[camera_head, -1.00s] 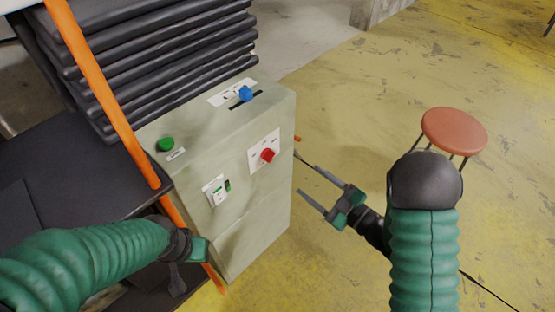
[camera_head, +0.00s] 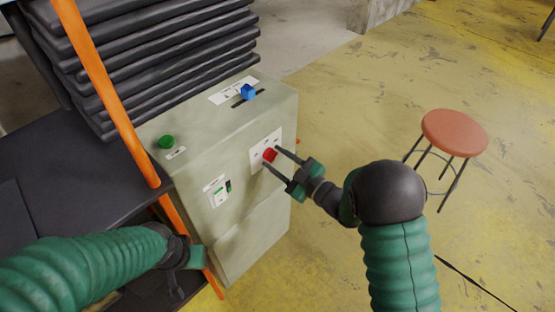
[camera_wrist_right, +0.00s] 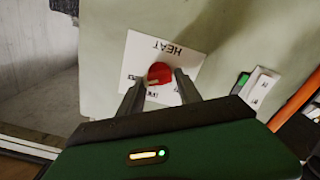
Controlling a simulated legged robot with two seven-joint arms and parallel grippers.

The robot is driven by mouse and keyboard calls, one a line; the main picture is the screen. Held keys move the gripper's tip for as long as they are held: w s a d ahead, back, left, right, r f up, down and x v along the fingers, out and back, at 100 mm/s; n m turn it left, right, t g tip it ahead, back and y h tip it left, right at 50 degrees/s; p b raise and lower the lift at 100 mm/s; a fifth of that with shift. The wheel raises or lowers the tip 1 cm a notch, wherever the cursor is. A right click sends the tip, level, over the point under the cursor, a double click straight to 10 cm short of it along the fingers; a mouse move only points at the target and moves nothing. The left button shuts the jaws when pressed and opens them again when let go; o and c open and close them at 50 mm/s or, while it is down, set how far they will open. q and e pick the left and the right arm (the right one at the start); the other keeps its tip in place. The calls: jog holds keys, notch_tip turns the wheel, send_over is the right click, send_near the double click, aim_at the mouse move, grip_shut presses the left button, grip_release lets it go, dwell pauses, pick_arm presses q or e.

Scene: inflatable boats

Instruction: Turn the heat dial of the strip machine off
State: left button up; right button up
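The strip machine (camera_head: 225,135) is a pale green-grey cabinet left of centre in the head view. Its red heat dial (camera_head: 270,154) sits on a white plate on the side facing my right arm. In the right wrist view the dial (camera_wrist_right: 160,73) has a pale pointer mark, and the plate (camera_wrist_right: 187,58) reads HEAT, upside down. My right gripper (camera_head: 271,158) is open, with one finger on each side of the dial; I cannot tell whether they touch it. My left gripper (camera_head: 197,257) is low at the machine's left side; its fingers are not clear.
A green button (camera_head: 166,141) and a blue slider knob (camera_head: 248,92) are on the machine's top. A switch panel (camera_head: 216,191) is on its side. An orange post (camera_head: 105,90) and stacked black sheets (camera_head: 160,50) stand left. A red stool (camera_head: 454,132) stands right on open yellow floor.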

jog(key=shift+d+f, duration=0.1)
jog(key=shift+d, duration=0.05)
grip_shut()
